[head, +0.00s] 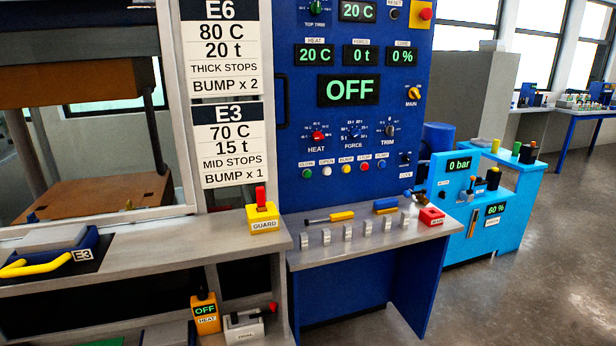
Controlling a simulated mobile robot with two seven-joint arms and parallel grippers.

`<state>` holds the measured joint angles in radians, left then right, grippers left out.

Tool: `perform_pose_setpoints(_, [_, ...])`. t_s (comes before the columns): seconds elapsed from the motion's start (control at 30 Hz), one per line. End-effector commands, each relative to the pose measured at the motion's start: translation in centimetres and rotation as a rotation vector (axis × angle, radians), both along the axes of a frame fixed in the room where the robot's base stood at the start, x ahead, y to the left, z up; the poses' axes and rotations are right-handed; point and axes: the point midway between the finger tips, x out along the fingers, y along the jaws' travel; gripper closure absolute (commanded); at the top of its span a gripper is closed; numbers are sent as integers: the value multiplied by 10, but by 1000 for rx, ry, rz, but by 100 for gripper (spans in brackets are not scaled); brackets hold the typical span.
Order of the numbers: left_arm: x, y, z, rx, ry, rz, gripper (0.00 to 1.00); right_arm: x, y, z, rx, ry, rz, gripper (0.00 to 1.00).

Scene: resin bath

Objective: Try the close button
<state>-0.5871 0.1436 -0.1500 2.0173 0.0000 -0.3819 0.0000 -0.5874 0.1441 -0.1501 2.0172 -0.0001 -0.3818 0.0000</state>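The close button is the green button (307,173) at the left end of the button row on the blue control panel (290,130). A small label sits above it. White (327,171), yellow (346,169), red (365,167) and blue (382,165) buttons follow to its right. The large display (349,90) above reads OFF. Smaller displays read 20 C, 0 t and 0 %. The press (80,95) at the left stands with a gap between its upper block and lower plate. Neither of my grippers is in view.
A yellow GUARD switch (264,222) with a red lever stands on the grey ledge. The shelf (370,243) below the buttons holds several small metal blocks, tools and a red box (431,216). A light-blue unit (465,200) stands right. Open floor (560,255) lies at far right.

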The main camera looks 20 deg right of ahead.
Motion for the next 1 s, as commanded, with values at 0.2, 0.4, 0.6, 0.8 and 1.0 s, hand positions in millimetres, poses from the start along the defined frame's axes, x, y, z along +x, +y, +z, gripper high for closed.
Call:
perform_pose_setpoints(0.2, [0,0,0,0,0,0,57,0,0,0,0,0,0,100])
perform_pose_setpoints(0.4, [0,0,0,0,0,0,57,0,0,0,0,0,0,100])
perform_pose_setpoints(0.6, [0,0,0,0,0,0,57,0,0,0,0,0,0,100])
perform_pose_setpoints(0.8, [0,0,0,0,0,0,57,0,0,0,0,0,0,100])
perform_pose_setpoints(1.0, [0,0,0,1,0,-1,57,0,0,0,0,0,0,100])
